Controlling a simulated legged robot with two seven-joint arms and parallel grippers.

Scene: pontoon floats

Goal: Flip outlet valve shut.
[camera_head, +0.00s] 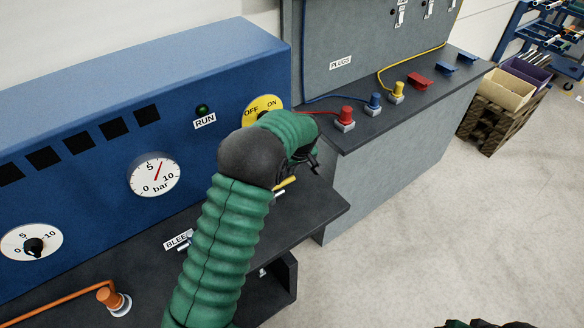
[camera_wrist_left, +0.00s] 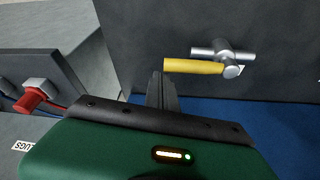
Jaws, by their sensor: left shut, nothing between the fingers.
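The outlet valve shows in the left wrist view as a silver fitting (camera_wrist_left: 230,57) with a yellow lever (camera_wrist_left: 194,66). The lever points left in that view, roughly in line with the short silver pipe. In the head view only a bit of the yellow lever (camera_head: 287,182) shows beside my left wrist; the rest is mostly hidden by my arm. My left gripper (camera_head: 315,162) is shut and empty. In the left wrist view its fingertips (camera_wrist_left: 157,77) are close to the lever's free end; I cannot tell whether they touch.
A blue panel (camera_head: 90,110) with a bar gauge (camera_head: 154,176) and a yellow OFF/ON dial (camera_head: 264,108) stands behind my arm. A grey plug bench (camera_head: 400,150) with coloured plugs stands right. Open floor lies at lower right.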

